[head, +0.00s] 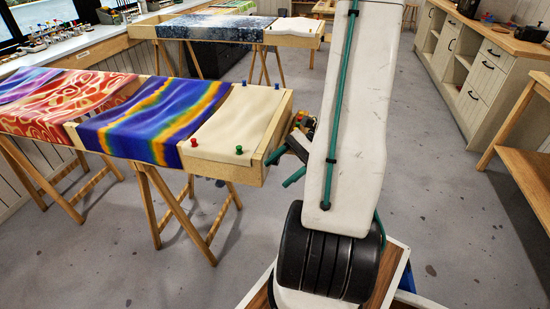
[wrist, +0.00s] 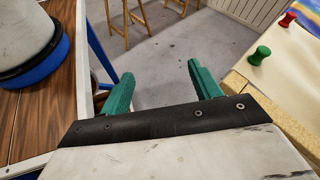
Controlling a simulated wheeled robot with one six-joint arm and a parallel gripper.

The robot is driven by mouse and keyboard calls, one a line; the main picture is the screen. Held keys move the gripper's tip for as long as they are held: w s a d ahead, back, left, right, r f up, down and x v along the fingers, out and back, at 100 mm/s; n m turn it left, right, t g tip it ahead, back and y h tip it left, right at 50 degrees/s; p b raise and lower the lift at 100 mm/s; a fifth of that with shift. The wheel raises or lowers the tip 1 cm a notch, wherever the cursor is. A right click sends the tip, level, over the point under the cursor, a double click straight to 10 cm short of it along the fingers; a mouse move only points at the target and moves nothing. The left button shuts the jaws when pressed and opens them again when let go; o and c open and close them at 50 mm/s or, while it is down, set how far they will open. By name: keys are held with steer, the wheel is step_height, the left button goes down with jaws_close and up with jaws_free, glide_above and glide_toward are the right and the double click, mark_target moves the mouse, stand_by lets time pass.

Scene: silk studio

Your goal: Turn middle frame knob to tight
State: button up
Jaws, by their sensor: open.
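The nearer silk frame (head: 222,168) is a long pale wood frame on trestles. It holds red-orange silk, rainbow-striped silk and a cream cloth (head: 235,120) at its right end. No knob can be made out for certain; my arm covers the area right of the frame's end. My gripper (head: 282,168) has green fingers and is just right of the frame's near right corner, apart from it. In the wrist view my gripper (wrist: 160,88) is open and empty over grey floor. The frame's wooden edge (wrist: 236,84) lies to the right of the fingers.
A red pin (head: 194,142) and a green pin (head: 239,150) stand on the cream cloth's near edge. A second silk frame (head: 225,33) stands farther back. Cabinets (head: 487,70) and a wooden table (head: 535,170) stand right. The grey floor between is clear.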

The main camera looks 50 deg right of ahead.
steer(key=d+f+m+t+h, duration=0.5)
steer(key=d+f+m+t, duration=0.4)
steer(key=d+m+t, duration=0.3)
steer(key=d+x, duration=0.1)
steer(key=x, duration=0.7)
steer(key=shift+w+d+r+n, duration=0.3)
steer(key=shift+w+d, duration=0.1)
steer(key=shift+w, duration=0.05)
steer(key=c, duration=1)
steer(key=shift+a, duration=0.15)
